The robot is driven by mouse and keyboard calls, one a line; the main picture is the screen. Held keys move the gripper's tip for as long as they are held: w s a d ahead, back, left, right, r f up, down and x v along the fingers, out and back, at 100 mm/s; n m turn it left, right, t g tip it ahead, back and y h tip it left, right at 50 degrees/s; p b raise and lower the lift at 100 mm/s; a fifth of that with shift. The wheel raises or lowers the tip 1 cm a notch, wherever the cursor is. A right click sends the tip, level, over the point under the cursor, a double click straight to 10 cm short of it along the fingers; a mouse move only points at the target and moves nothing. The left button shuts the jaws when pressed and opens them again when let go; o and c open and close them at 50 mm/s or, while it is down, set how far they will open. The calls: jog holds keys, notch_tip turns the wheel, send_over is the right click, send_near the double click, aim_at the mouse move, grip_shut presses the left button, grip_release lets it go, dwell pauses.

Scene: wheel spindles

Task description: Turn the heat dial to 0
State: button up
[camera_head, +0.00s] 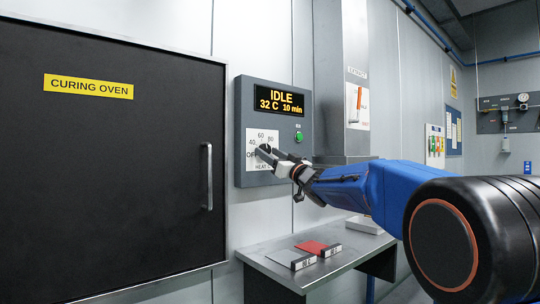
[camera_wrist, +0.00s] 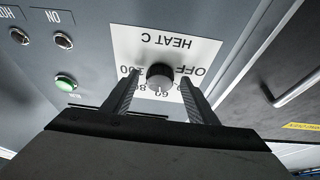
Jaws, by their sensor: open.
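The heat dial is a small dark round knob (camera_wrist: 160,77) on a white plate (camera_wrist: 130,45) marked HEAT C, seen upside down in the wrist view. OFF, 60, 80 and 100 show around it; no plain 0 is visible. I cannot tell its pointer setting for sure. My gripper (camera_wrist: 160,80) is open, with one finger on each side of the knob; contact is unclear. In the head view my gripper (camera_head: 264,151) is at the dial plate (camera_head: 258,136) and mostly hides the knob.
The panel display (camera_head: 279,101) reads IDLE, 32 C, 10 min. A green button (camera_head: 299,137) sits right of the plate. The curing oven door (camera_head: 110,170) with its upright handle (camera_head: 209,177) is left. A metal table (camera_head: 330,262) with cards stands below.

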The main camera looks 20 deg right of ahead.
jog(key=c, duration=1.1)
jog(key=shift+o, duration=0.2)
jog(key=shift+w+n, duration=0.1)
jog(key=shift+n, duration=0.3)
jog(key=n+y, duration=0.1)
jog(key=n, duration=0.1)
jog(key=n+g+y, duration=0.1)
jog(key=n, duration=0.1)
jog(key=n+g+y, duration=0.1)
jog(key=n, duration=0.1)
jog(key=shift+w+d+r+n, duration=0.1)
jog(key=shift+d+n, duration=0.25)
jog(key=shift+n, duration=0.05)
jog(key=n+g+y, duration=0.1)
jog(key=n, duration=0.2)
jog(key=n+g+y, duration=0.1)
jog(key=n, duration=0.2)
jog(key=shift+d+r, duration=0.15)
jog(key=n+g, duration=0.1)
jog(key=n, duration=0.1)
jog(key=n+g, duration=0.1)
jog(key=n, duration=0.3)
jog(key=shift+w+d+r+g, duration=0.1)
jog(key=shift+r+g, duration=0.2)
jog(key=shift+g, duration=0.1)
jog(key=n, duration=0.2)
jog(key=n+g+h, duration=0.1)
jog(key=n, duration=0.1)
jog(key=shift+r+n, duration=0.2)
jog(key=shift+n, duration=0.1)
